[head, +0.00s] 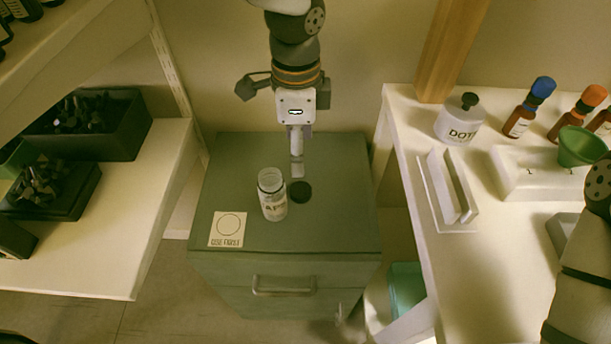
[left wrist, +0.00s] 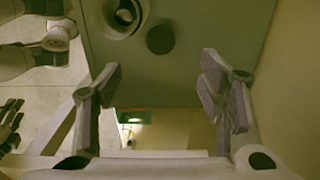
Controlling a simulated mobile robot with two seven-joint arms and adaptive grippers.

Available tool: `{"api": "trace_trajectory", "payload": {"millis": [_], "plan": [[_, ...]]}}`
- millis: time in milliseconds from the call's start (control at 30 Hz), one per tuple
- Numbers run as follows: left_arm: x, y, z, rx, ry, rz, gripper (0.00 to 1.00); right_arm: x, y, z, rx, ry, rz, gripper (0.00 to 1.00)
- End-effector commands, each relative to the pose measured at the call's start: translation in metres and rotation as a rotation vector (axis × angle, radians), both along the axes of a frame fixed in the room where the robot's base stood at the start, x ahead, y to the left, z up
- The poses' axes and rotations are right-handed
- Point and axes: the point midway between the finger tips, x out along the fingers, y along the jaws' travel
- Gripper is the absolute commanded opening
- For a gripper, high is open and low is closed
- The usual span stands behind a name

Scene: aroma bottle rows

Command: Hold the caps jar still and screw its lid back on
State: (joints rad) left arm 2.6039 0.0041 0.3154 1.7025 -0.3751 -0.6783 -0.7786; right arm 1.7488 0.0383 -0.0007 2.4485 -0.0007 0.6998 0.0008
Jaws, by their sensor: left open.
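The jar (head: 273,208) stands upright on the green cabinet top, its round mouth uncovered; part of it shows at the top of the left wrist view (left wrist: 124,18). A dark round lid (head: 301,191) lies flat on the cabinet just right of the jar, apart from it; it also shows in the left wrist view (left wrist: 160,39). My left gripper (head: 297,170) points down behind the lid in the head view, seen edge-on. In the left wrist view its jaws (left wrist: 218,85) are spread wide with nothing between them. My right arm is at the right edge; its gripper is out of view.
A card with a printed circle (head: 228,229) lies left of the jar on the cabinet (head: 330,225). The right table holds a DOT bottle (head: 460,122), small brown bottles, a green funnel (head: 582,146) and white trays. Dark bins (head: 100,122) stand on the left shelf.

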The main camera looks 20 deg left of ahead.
Motion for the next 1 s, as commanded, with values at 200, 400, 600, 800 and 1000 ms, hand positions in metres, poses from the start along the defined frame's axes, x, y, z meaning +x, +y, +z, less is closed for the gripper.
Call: {"api": "trace_trajectory", "payload": {"millis": [200, 400, 600, 800, 1000], "plan": [[0.0, 0.0, -0.002, 0.0, 0.001, 0.0, 0.62, -0.001, 0.0, 0.0, 0.0, 0.003, 0.0, 0.43], [-0.001, 0.0, -0.038, 0.002, 0.008, 0.0, 0.62, -0.006, 0.0, -0.005, 0.0, 0.019, 0.0, 0.43], [0.0, 0.0, -0.066, 0.001, 0.003, 0.0, 0.62, -0.009, 0.0, -0.009, 0.0, 0.03, 0.0, 0.43], [0.0, 0.0, -0.069, 0.0, 0.0, 0.0, 0.62, -0.009, 0.0, -0.008, -0.001, 0.029, 0.0, 0.43], [0.001, 0.0, -0.074, 0.0, 0.002, 0.0, 0.62, -0.009, 0.0, -0.009, 0.0, 0.032, 0.001, 0.43]]}}
